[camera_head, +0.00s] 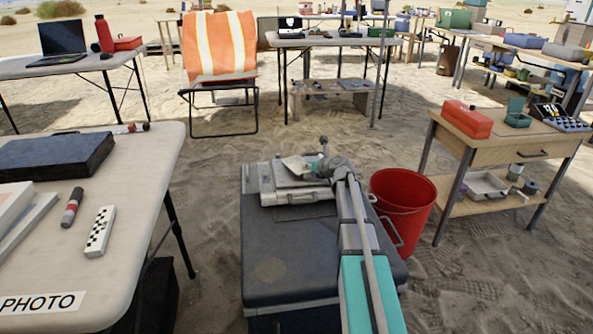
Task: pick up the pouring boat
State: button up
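I cannot pick out a pouring boat with certainty in the head view. Several small items lie on the tables and on a low bench (352,103) at the back, too small to name. My arm runs up from the bottom centre over my dark base. Its far end, near my gripper (312,166), is folded above the front of the base. The fingers are too small and overlapped to show whether they are open or shut. No held object can be made out.
A table with a PHOTO label (42,303) stands close on the left. A red bucket (402,205) stands close at right, beside a wooden workbench (475,150) holding a red box (467,119). A folding chair (219,80) with an orange vest stands behind. Open sand lies between.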

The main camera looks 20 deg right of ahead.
grip_shut()
jog(key=shift+r, duration=0.15)
notch_tip(320, 180, up, 3)
jog(key=p, duration=0.3)
jog(key=s+d+r+p, duration=0.9)
jog(key=d+p, duration=0.1)
jog(key=shift+s+r, duration=0.35)
dwell(0.7)
